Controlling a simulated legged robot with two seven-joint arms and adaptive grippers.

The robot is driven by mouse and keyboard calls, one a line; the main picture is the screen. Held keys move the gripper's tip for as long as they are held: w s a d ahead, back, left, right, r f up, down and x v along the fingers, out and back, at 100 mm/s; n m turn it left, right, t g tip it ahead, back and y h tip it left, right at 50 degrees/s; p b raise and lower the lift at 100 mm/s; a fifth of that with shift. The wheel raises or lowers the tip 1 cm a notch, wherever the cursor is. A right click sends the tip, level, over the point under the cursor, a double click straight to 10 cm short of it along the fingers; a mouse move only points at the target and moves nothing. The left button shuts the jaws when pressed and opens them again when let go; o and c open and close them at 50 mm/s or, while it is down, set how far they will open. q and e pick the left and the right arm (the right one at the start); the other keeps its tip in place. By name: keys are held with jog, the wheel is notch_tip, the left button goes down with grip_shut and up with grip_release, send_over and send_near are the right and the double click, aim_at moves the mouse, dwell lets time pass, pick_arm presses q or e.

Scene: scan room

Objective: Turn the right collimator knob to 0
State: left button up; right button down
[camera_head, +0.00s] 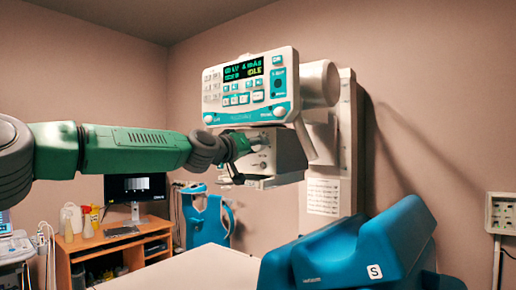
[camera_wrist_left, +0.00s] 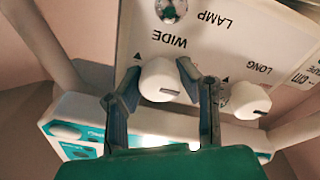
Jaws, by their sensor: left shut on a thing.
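The collimator box (camera_head: 288,150) hangs under the control panel in the head view. In the wrist view its white face (camera_wrist_left: 225,50) appears upside down, with two white knobs. The WIDE knob (camera_wrist_left: 160,82) sits between the fingers of my left gripper (camera_wrist_left: 158,70), which is shut on it. A dark pointer line shows on this knob, but its exact setting is hard to read. The LONG knob (camera_wrist_left: 249,100) is beside it, outside the fingers. In the head view my left gripper (camera_head: 250,144) reaches the box front and hides part of it. My right gripper is not in view.
The control panel (camera_head: 246,90) shows a lit display above the box. A lamp button (camera_wrist_left: 170,9) is on the face near the WIDE knob. A blue chair (camera_head: 350,250) stands at lower right, and a wooden desk (camera_head: 110,245) with a monitor (camera_head: 136,187) is at left.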

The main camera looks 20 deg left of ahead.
pick_arm(q)
jog(key=o, duration=0.9)
jog(key=shift+a+r, duration=0.15)
jog(key=shift+r, duration=0.05)
jog(key=shift+o, duration=1.4)
jog(key=shift+w+f, duration=0.1)
jog(key=shift+f, duration=0.05)
jog(key=shift+a, duration=0.15)
jog(key=v, duration=1.2)
jog(key=shift+f, duration=0.1)
